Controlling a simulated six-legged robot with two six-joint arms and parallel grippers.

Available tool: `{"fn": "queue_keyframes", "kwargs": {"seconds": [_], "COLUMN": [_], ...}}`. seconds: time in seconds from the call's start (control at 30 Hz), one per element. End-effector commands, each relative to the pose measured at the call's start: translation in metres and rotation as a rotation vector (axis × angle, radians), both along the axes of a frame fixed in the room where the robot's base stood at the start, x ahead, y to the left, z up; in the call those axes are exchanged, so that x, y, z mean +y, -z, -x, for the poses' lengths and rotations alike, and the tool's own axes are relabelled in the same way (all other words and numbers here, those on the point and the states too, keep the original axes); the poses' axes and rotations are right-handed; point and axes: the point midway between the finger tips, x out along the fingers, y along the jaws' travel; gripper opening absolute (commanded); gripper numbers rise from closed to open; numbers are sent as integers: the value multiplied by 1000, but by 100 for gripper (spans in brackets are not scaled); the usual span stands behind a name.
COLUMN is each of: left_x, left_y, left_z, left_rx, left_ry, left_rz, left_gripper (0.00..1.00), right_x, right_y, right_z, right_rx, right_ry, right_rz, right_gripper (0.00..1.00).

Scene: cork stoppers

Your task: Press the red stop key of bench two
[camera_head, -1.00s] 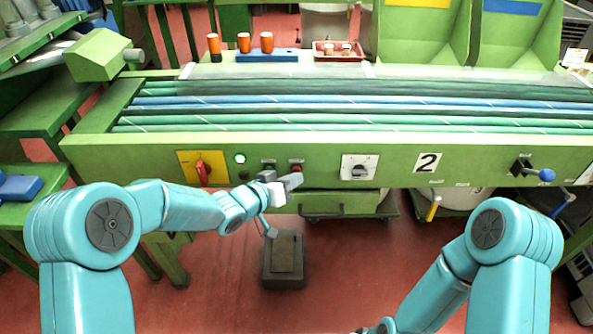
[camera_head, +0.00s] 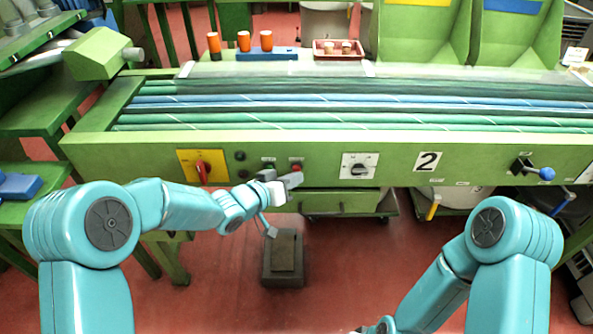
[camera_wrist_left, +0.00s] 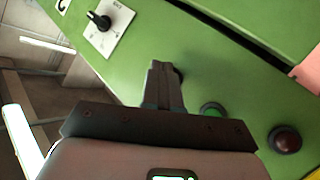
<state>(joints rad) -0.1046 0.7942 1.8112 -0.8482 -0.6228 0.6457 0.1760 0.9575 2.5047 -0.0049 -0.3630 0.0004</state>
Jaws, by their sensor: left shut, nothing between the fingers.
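Bench two (camera_head: 400,155) is a long green bench with a "2" plate on its front. The red stop key (camera_head: 296,166) is on this front, right of a green key (camera_head: 268,165). My left gripper (camera_head: 297,180) is shut and empty, its fingertips at the red key, overlapping its lower part. In the left wrist view the shut fingers (camera_wrist_left: 160,70) point at the panel and hide most of the key. The green key (camera_wrist_left: 212,111) shows to their right. I cannot tell whether the fingertips touch the red key. My right gripper is out of view.
A red rotary switch on a yellow plate (camera_head: 215,168), a dark lamp (camera_head: 240,156) and a black selector (camera_head: 359,171) share the front. A blue-knobbed lever (camera_head: 546,174) is at the right. A dark pedestal (camera_head: 284,262) stands on the floor below my left gripper.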

Motion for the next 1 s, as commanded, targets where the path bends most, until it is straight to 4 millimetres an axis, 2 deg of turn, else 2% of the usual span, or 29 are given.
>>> {"fn": "queue_keyframes", "kwargs": {"seconds": [0.17,0.53,1.0], "left_x": [0,0,0], "left_y": [1,1,2], "left_z": [9,13,57], "left_rx": [0,1,0], "left_ry": [0,1,1], "left_rz": [0,0,1], "left_gripper": [0,0,0], "right_x": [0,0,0], "right_y": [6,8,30], "right_z": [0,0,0], "right_rx": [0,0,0], "right_ry": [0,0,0], "right_rz": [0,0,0], "right_gripper": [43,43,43]}}
